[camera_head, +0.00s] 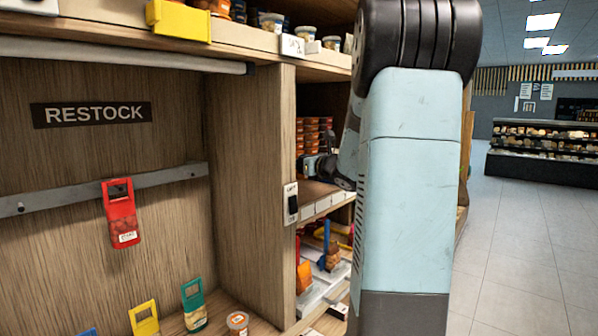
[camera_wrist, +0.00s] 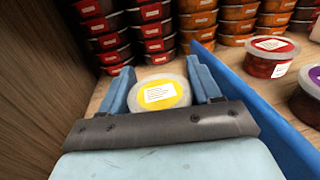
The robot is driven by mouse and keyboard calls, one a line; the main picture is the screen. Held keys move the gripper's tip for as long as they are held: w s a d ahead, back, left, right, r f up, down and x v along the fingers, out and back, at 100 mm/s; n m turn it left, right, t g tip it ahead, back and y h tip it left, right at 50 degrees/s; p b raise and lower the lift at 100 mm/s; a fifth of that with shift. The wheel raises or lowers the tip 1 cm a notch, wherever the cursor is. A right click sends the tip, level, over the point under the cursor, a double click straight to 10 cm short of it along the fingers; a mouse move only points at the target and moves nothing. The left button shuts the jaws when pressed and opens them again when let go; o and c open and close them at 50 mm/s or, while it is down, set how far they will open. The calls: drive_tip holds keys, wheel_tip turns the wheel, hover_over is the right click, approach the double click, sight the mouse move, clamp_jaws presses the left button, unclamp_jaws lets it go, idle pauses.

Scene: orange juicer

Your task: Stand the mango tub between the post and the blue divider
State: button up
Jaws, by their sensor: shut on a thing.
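The mango tub (camera_wrist: 160,95), a round clear tub with a yellow and white lid label, is between the two blue fingers of my gripper (camera_wrist: 160,73) in the wrist view. My gripper is shut on it. The blue divider (camera_wrist: 255,115) runs along the shelf just right of my right finger. The wooden post (camera_wrist: 35,85) is at the left, with a gap to my left finger. The tub's base is hidden, so I cannot tell whether it touches the shelf. In the head view, the post (camera_head: 285,150) stands left of my gripper, and the tub cannot be made out.
Stacks of red-labelled tubs (camera_wrist: 152,30) and orange-labelled tubs (camera_wrist: 235,28) stand behind the held tub. Right of the divider are a red-lidded tub (camera_wrist: 270,58) and a purple-labelled tub (camera_wrist: 306,95). A shelf (camera_head: 315,75) lies above my gripper.

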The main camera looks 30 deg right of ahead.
drive_tip(key=shift+f, duration=1.4)
drive_tip(key=shift+f, duration=0.1)
drive_tip(key=o, duration=1.1)
drive_tip(key=shift+c, duration=0.2)
drive_tip(key=s, duration=0.4)
drive_tip(key=s+d, duration=0.1)
drive_tip(key=s, duration=0.3)
drive_tip(key=s+d, duration=0.1)
drive_tip(key=s, duration=0.3)
drive_tip(key=shift+d, duration=0.15)
